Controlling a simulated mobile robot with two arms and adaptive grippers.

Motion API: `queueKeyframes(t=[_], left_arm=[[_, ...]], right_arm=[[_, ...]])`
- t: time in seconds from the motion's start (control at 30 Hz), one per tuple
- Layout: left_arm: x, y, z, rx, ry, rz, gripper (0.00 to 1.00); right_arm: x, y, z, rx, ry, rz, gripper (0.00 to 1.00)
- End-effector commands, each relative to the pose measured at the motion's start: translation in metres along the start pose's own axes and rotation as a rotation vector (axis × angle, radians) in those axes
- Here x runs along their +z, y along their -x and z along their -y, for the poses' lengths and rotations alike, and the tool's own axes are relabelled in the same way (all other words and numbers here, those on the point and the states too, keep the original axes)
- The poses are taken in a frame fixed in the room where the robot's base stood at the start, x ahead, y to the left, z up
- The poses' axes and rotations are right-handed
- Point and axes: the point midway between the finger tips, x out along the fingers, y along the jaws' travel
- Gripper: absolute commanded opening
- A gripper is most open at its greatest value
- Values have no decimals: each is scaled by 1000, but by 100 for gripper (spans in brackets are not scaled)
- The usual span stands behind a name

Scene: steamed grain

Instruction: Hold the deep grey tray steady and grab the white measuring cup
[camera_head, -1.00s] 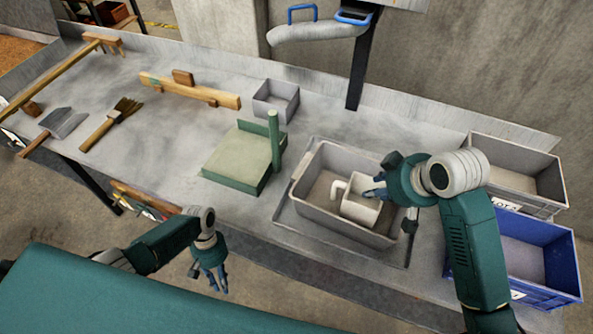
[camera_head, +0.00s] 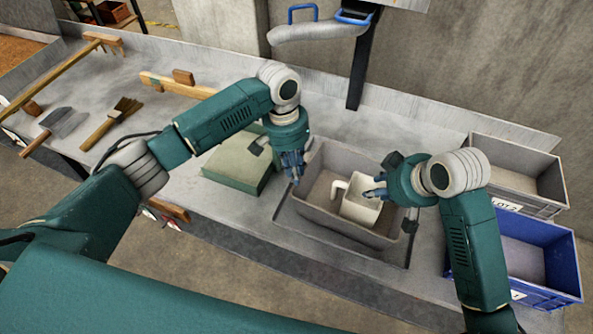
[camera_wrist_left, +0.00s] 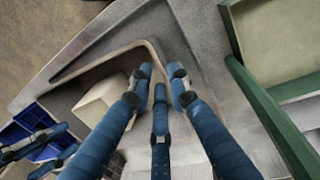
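The deep grey tray (camera_head: 318,213) stands on the bench, right of centre. The white measuring cup (camera_head: 354,208) is inside it, slightly tilted, handle to the left. My right gripper (camera_head: 374,190) is at the cup's right rim, its fingers appearing closed on it; its contact is partly hidden. My left gripper (camera_head: 295,172) points down at the tray's left rim. In the left wrist view, the left fingers (camera_wrist_left: 160,88) are apart around the tray corner (camera_wrist_left: 148,50), with no clear grip. The cup (camera_wrist_left: 100,103) shows there too, with right-gripper fingers (camera_wrist_left: 38,146) beside it.
A green block-like stand (camera_head: 238,168) is just left of the tray, beneath my left forearm. A grey crate (camera_head: 515,160) and a blue crate (camera_head: 540,250) stand to the right. A brush (camera_head: 110,120) and other tools lie at far left.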

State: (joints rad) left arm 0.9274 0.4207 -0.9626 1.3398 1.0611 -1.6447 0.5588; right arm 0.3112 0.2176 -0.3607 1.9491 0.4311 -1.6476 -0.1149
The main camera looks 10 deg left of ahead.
Motion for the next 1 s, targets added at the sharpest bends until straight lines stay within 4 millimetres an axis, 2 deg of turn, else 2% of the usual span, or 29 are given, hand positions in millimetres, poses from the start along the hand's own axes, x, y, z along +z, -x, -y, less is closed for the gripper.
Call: queueKeyframes(t=[0.1, 0.27, 0.7, 1.0], left_arm=[[1, -2, -5, -18, -84, -11, 18], [1, -17, -5, -22, -105, -10, 18], [1, -92, -4, -21, -102, -9, 18], [0, -110, -3, -21, -101, -11, 18]], right_arm=[[0, 0, 0, 0, 0, 0, 31], [0, 0, 0, 0, 0, 0, 31], [0, 0, 0, 0, 0, 0, 31], [0, 0, 0, 0, 0, 0, 31]])
